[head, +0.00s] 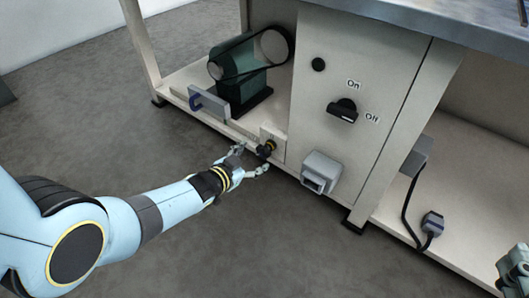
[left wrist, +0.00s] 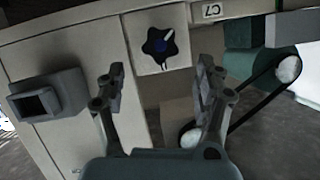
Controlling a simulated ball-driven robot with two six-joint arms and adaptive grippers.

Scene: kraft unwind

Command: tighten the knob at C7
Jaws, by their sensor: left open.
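The knob is a dark star-shaped one with a blue centre and a pale mark (left wrist: 160,45), on a square light plate in the left wrist view. A C7 label (left wrist: 212,11) sits to the right of that plate. In the head view the knob (head: 266,149) shows small and dark at the cabinet's lower left edge. My left gripper (head: 254,160) is open, its fingertips close to the knob. In the left wrist view the open fingers (left wrist: 157,85) stand on either side below the knob, with nothing between them. I cannot tell whether they touch it.
A grey box-like outlet (head: 321,172) juts from the cabinet right of the knob. A green motor with a belt (head: 245,75) and a blue-handled part (head: 208,103) stand on the shelf to the left. An On/Off switch (head: 343,111) is above. The floor in front is clear.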

